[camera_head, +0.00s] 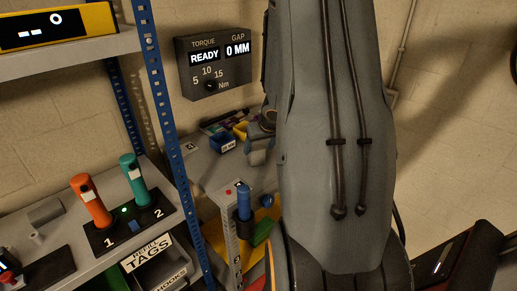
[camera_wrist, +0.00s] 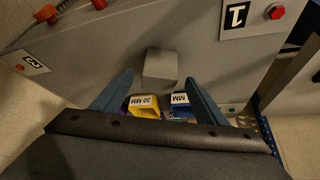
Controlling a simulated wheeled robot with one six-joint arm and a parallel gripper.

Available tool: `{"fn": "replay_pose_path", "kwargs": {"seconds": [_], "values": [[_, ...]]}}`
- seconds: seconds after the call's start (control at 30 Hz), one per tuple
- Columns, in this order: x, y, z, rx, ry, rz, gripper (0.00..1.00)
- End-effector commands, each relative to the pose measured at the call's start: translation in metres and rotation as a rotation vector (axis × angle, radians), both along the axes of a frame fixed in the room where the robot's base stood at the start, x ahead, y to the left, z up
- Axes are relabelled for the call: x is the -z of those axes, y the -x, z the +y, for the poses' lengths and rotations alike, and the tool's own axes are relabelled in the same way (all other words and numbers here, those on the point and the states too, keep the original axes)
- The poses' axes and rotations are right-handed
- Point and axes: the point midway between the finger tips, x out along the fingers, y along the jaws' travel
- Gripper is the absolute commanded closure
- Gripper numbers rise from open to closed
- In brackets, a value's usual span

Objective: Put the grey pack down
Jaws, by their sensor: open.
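The grey pack (camera_wrist: 160,66), a plain box-like block, sits on the grey worktop (camera_wrist: 105,50) in the wrist view. My gripper (camera_wrist: 159,78) is open, with its two blue fingers spread to the left and right of the pack's near side. A gap shows between each fingertip and the pack, so the fingers look apart from it. In the head view my arm covers much of the worktop, and I cannot clearly make out the pack there.
A yellow bin (camera_wrist: 145,107) and a blue bin (camera_wrist: 180,105) stand close by between my fingers. A blue-handled tool (camera_head: 243,203) stands upright on a post. A shelf with orange (camera_head: 91,200) and teal (camera_head: 133,180) drivers is at left. The wall display (camera_head: 217,62) reads READY, 0 MM.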

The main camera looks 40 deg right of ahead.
Motion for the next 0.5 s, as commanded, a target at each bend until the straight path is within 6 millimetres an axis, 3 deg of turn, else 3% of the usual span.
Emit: {"fn": "replay_pose_path", "kwargs": {"seconds": [0.03,0.2,0.5], "values": [[-0.014,0.006,0.001,-0.001,0.002,-0.001,0.33],[-0.037,0.019,0.006,-0.001,0.002,0.000,0.33],[-0.052,0.028,0.009,-0.001,0.000,0.000,0.33]]}}
